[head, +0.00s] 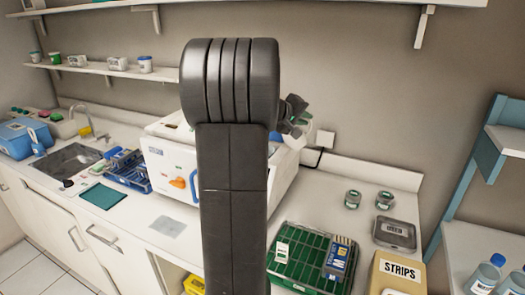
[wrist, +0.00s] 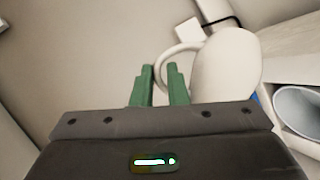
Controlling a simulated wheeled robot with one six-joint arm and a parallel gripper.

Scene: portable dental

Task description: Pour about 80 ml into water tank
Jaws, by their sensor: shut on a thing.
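My gripper (wrist: 163,85) has green fingers and is shut on the looped handle of a white jug (wrist: 228,72), seen in the wrist view. The jug is off the counter, to the right of the fingers. Its contents are hidden, and I cannot tell how far it is tilted. A round grey opening (wrist: 298,108) in a white housing shows at the right edge, apart from the jug; it may be the water tank. In the head view, my arm hides much of the white machine (head: 159,165), and part of my gripper (head: 292,118) shows above its right side.
A green tray (head: 288,256) with boxes, two small jars (head: 353,199), a grey case (head: 394,233) and a STRIPS box (head: 397,270) stand on the right counter. A blue rack (head: 130,176) and sink (head: 70,160) are at left. The wall is close behind.

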